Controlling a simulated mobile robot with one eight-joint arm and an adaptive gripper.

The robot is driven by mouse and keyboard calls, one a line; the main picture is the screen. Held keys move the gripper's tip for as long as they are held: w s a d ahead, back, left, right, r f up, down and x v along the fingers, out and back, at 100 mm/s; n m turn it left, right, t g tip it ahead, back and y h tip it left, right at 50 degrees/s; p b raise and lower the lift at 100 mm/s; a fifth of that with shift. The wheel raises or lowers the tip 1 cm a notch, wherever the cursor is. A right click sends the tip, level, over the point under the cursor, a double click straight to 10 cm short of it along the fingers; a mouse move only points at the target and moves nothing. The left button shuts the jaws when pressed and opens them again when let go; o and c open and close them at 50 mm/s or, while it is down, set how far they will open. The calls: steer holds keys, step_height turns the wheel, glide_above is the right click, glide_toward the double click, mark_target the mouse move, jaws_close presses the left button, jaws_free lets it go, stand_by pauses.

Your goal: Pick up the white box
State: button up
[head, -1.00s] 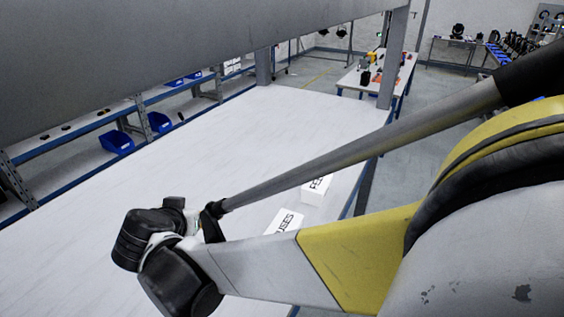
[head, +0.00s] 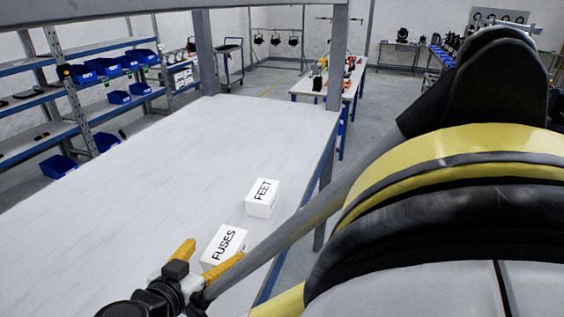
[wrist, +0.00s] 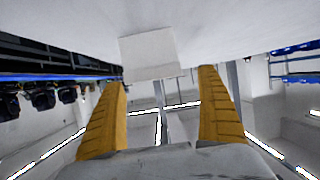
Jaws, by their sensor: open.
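Two white boxes stand on the white work table (head: 130,170). One, labelled FUSES (head: 222,245), is near the front; the other, labelled FEET (head: 263,198), is just behind it to the right. My gripper (head: 212,257) has yellow fingers spread apart with nothing between them, at the near side of the FUSES box. One finger overlaps that box's lower edge in the picture; I cannot tell whether they touch. The wrist view appears upside down. It shows a plain white box (wrist: 150,55) ahead of the spread fingers; no label is readable there.
The left and far parts of the table are bare. Grey posts (head: 204,55) rise at its far end. A shelf with blue bins (head: 105,67) stands at the left. A second table (head: 325,85) with small items is beyond.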

mark_target(224, 244)
steer(key=x, duration=0.3)
steer(key=shift+w+d, duration=0.3)
steer(key=c, duration=1.4)
steer(key=shift+o, duration=0.2)
steer(key=shift+r, duration=0.15)
